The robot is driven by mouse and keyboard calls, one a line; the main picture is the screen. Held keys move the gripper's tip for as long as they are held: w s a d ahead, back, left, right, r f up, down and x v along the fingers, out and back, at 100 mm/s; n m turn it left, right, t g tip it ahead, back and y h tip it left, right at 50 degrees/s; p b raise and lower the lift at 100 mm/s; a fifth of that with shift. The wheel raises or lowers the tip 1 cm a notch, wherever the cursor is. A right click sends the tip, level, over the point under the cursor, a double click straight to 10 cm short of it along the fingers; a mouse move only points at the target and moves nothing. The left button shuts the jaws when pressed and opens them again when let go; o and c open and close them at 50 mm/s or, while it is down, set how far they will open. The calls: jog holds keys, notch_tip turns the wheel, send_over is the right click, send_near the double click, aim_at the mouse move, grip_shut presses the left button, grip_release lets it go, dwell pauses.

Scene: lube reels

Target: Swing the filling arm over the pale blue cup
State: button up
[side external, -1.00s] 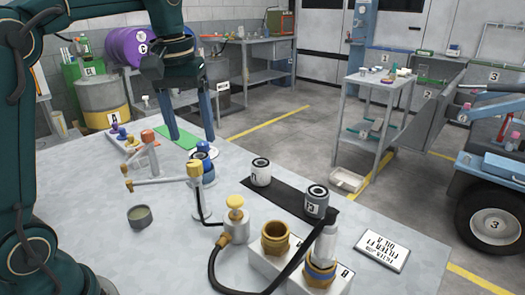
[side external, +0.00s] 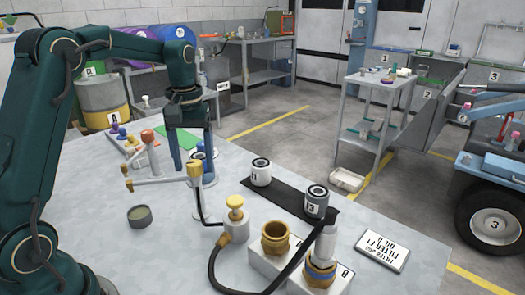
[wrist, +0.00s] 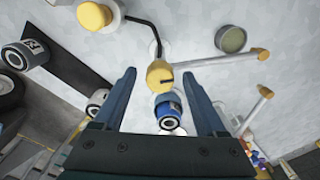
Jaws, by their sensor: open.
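The filling arm (side external: 160,181) is a thin grey bar running left from a yellow head (side external: 195,170) to a small yellow tip (side external: 129,186). In the wrist view the yellow head (wrist: 159,74) lies between my fingertips, and the bar (wrist: 215,60) runs right. My gripper (side external: 194,163) is open, pointing down just behind the yellow head. A blue cylinder (wrist: 168,112) shows between its fingers in the wrist view; whether they touch it I cannot tell. I cannot make out a pale blue cup.
A yellow-capped pump (side external: 235,208), filters (side external: 261,172) on a black strip, brass fittings (side external: 275,238) and a label plate (side external: 382,248) occupy the right. The table's (side external: 150,255) front left is clear.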

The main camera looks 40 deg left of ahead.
grip_shut()
dwell(1.4)
